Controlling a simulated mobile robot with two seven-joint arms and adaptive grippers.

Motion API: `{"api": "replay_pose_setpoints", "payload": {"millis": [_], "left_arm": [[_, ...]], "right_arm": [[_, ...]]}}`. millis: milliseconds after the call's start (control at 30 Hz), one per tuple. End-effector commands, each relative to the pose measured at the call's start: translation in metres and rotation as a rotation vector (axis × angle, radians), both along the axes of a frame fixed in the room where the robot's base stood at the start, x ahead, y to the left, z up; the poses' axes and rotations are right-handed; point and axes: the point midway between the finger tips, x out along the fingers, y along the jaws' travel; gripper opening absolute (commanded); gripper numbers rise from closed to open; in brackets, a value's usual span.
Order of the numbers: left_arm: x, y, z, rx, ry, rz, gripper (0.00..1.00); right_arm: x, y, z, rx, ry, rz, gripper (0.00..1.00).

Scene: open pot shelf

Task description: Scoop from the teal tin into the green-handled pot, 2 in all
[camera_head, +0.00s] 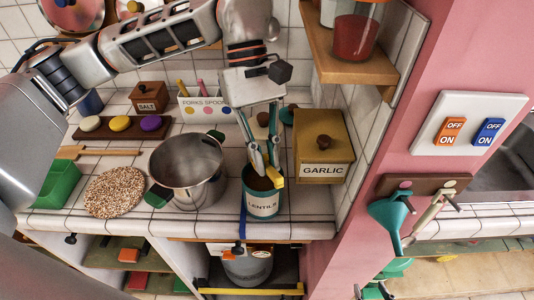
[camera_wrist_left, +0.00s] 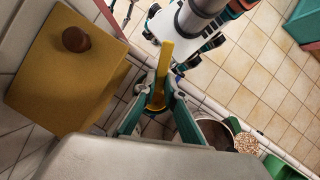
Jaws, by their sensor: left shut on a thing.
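The teal tin (camera_head: 262,208), labelled LENTILS, stands upright near the counter's front edge, with a brownish content showing inside its rim. My left gripper (camera_head: 264,170) points down at the tin's mouth, shut on a yellow-handled scoop (camera_head: 275,176). The scoop's yellow handle (camera_wrist_left: 164,72) also shows in the left wrist view, between the fingers (camera_wrist_left: 158,108). The scoop's bowl is hidden, so I cannot tell whether it holds anything. The green-handled pot (camera_head: 187,178) stands left of the tin, open, its visible inside looking bare; its rim shows in the wrist view (camera_wrist_left: 214,124). My right gripper is not in view.
A yellow GARLIC box (camera_head: 323,152) stands close right of the tin. A speckled round mat (camera_head: 114,192) and a green container (camera_head: 58,183) lie left of the pot. A FORKS SPOONS holder (camera_head: 204,106) stands behind. A wooden shelf (camera_head: 345,60) overhangs at right.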

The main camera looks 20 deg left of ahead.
Motion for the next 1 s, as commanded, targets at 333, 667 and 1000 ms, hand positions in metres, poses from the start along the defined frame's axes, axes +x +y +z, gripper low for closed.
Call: {"api": "replay_pose_setpoints", "payload": {"millis": [333,667,1000], "left_arm": [[0.004,0.003,-0.031,-0.001,0.002,0.000,0.00],[0.005,0.004,-0.050,0.000,0.000,-0.001,0.00],[0.005,0.004,-0.052,0.001,0.001,0.000,0.00]], "right_arm": [[0.000,0.000,-0.017,0.000,0.001,0.000,0.40],[-0.001,0.000,-0.030,0.001,0.006,0.000,0.40],[-0.001,0.000,-0.030,0.001,0.005,0.000,0.40]]}}
